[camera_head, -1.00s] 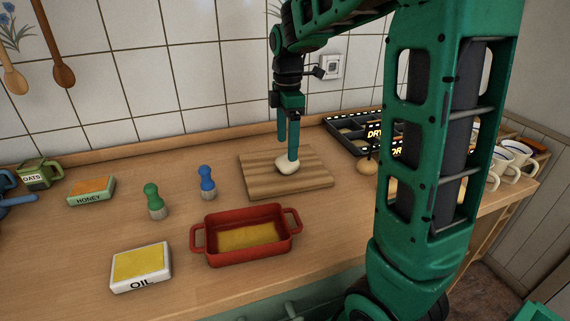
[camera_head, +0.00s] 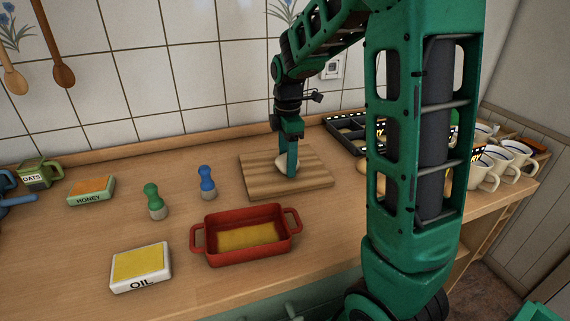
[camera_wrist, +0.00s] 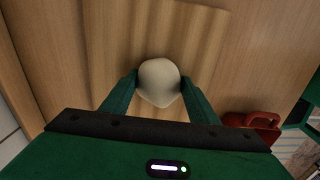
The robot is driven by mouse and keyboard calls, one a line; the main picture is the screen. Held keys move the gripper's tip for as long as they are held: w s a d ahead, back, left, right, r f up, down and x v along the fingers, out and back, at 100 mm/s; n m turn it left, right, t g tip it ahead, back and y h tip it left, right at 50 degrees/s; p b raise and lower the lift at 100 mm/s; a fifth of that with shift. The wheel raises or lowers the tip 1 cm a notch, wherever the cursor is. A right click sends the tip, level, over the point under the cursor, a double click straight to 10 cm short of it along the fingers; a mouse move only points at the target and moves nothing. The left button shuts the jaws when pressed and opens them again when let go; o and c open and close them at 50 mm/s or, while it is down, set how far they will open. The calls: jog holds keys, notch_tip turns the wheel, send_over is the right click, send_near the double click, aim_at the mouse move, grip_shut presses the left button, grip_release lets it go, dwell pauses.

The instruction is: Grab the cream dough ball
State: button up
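The cream dough ball (camera_head: 282,161) rests on the striped wooden board (camera_head: 315,176), partly hidden by my gripper in the head view. My gripper (camera_head: 288,172) is down at the ball, with its green fingers pointing down. In the wrist view the ball (camera_wrist: 160,82) sits between the two fingertips of my gripper (camera_wrist: 160,80), one on each side. The fingers stand apart and look open, with the ball nearly filling the gap. Whether they touch it is hard to tell.
A red baking dish (camera_head: 207,244) stands in front of the board. A blue-topped shaker (camera_head: 208,181) and a green-topped shaker (camera_head: 155,203) stand to the left. White mugs (camera_head: 517,152) and a dark divided tray (camera_head: 345,134) lie to the right. My arm hides part of that side.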

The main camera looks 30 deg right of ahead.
aim_at(284, 155)
jog(key=c, duration=0.5)
jog(key=shift+r, duration=0.1)
jog(key=shift+r, duration=0.55)
jog(key=r, duration=0.1)
jog(key=a+r, duration=0.1)
jog(key=r, duration=0.1)
jog(key=shift+w+r, duration=0.1)
jog(key=shift+r, duration=0.15)
jog(key=a+r, duration=0.2)
jog(key=a, duration=0.1)
jog(key=a+r, duration=0.2)
jog(key=a, duration=0.2)
jog(key=w+a+r, duration=0.1)
jog(key=a+r, duration=0.1)
jog(key=a, duration=0.1)
jog(key=shift+w+a+r, duration=0.1)
jog(key=shift+a+r, duration=0.05)
jog(key=shift+a, duration=0.15)
